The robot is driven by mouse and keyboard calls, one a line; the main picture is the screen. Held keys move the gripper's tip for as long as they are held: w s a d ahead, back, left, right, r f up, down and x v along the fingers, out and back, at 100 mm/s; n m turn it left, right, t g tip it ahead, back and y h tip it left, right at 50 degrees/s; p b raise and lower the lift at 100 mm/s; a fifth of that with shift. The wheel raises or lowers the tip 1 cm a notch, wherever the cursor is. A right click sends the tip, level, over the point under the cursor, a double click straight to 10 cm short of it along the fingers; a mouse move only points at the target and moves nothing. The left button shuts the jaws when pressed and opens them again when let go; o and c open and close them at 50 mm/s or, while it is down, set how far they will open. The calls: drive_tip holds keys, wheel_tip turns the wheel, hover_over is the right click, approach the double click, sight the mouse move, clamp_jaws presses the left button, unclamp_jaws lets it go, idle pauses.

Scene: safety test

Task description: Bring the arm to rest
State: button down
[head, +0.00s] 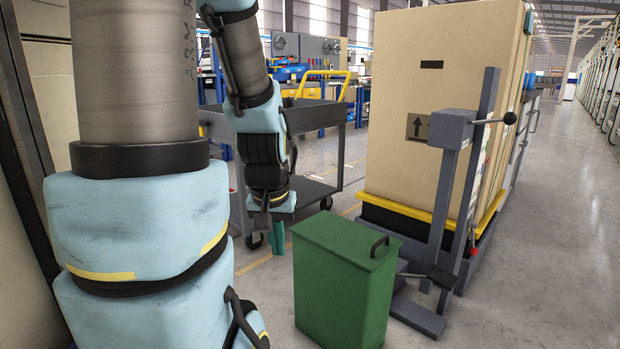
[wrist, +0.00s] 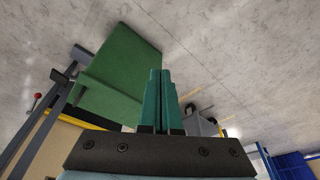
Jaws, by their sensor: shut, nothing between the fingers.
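My gripper (head: 277,238) hangs below my light blue arm in the head view, its green fingers pointing down. In the wrist view my gripper (wrist: 160,74) shows its two fingers pressed together, with nothing between them. The gripper is left of a green bin (head: 345,285) with a lid and a dark handle, and looks apart from it. The green bin (wrist: 113,75) also shows in the wrist view, behind and left of the fingers.
A grey cart (head: 322,115) with a yellow handle (head: 330,76) stands behind the gripper. A tall tan crate (head: 400,160) on a yellow-edged base and a grey post stand (head: 470,170) with levers are behind and right of the bin. Open floor (head: 560,220) lies at right.

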wheel_tip(320, 180, down, 3)
drive_tip(key=s+g+b, duration=0.1)
drive_tip(key=s+b, duration=0.2)
wheel_tip(320, 180, up, 38)
drive_tip(key=p, duration=3.9)
drive_tip(key=shift+w+a+r, duration=0.15)
